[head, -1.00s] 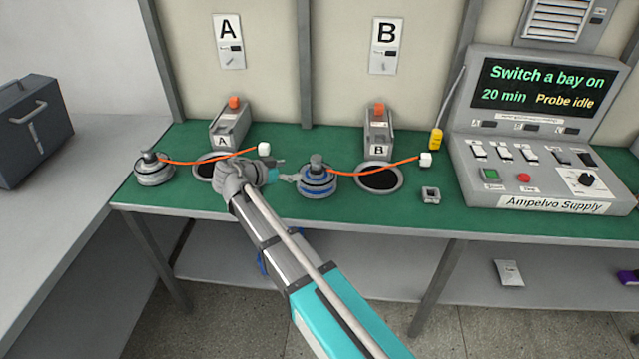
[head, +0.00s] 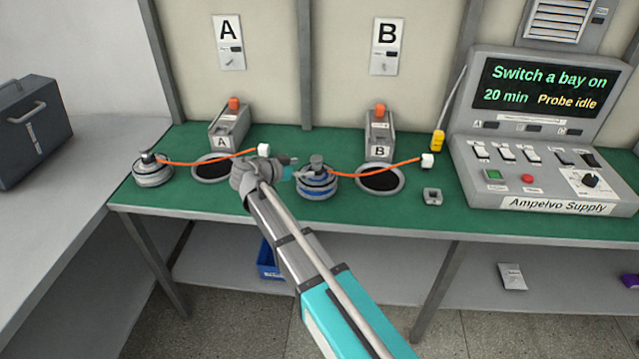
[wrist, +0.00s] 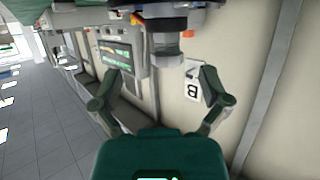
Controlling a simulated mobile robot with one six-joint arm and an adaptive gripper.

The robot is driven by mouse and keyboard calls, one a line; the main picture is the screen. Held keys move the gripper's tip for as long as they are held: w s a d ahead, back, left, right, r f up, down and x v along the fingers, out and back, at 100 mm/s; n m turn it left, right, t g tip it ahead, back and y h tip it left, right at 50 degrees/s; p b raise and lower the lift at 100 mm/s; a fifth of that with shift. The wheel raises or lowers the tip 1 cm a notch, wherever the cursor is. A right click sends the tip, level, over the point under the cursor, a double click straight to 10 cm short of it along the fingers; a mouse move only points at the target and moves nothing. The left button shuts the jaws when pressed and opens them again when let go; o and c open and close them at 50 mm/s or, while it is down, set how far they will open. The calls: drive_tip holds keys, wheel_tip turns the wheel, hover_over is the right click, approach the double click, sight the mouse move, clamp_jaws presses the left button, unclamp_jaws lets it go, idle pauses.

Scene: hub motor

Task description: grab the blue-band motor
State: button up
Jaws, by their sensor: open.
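The blue-band motor (head: 317,186) stands upright on the green bench top between bays A and B. It is a grey disc with blue bands, a grey shaft on top and an orange cable running right to a white plug (head: 428,160). My gripper (head: 296,166) is open just left of its shaft, with part of the fingers hard to make out. In the wrist view, the open fingers (wrist: 160,73) lie either side of the line to the motor shaft (wrist: 166,50), which shows ahead between them. I cannot tell whether they touch it.
Another motor (head: 153,170) stands at the bench's left end, its orange cable leading to a white plug (head: 263,150). Round dark wells (head: 380,192) sit before the bay A and B blocks. A small grey part (head: 432,196) and the supply console (head: 545,180) are to the right.

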sight(313, 166)
drive_tip(key=shift+b+x, duration=0.3)
drive_tip(key=shift+x, duration=1.15)
drive_tip(key=shift+w+d+f+b, duration=0.45)
drive_tip(key=shift+w, duration=0.3)
drive_tip(key=shift+w+d+f+b, duration=0.45)
drive_tip(key=shift+w, duration=0.25)
drive_tip(key=shift+x, duration=0.8)
drive_tip(key=shift+r, duration=0.1)
drive_tip(key=c, duration=1.3)
drive_tip(key=shift+r, duration=0.15)
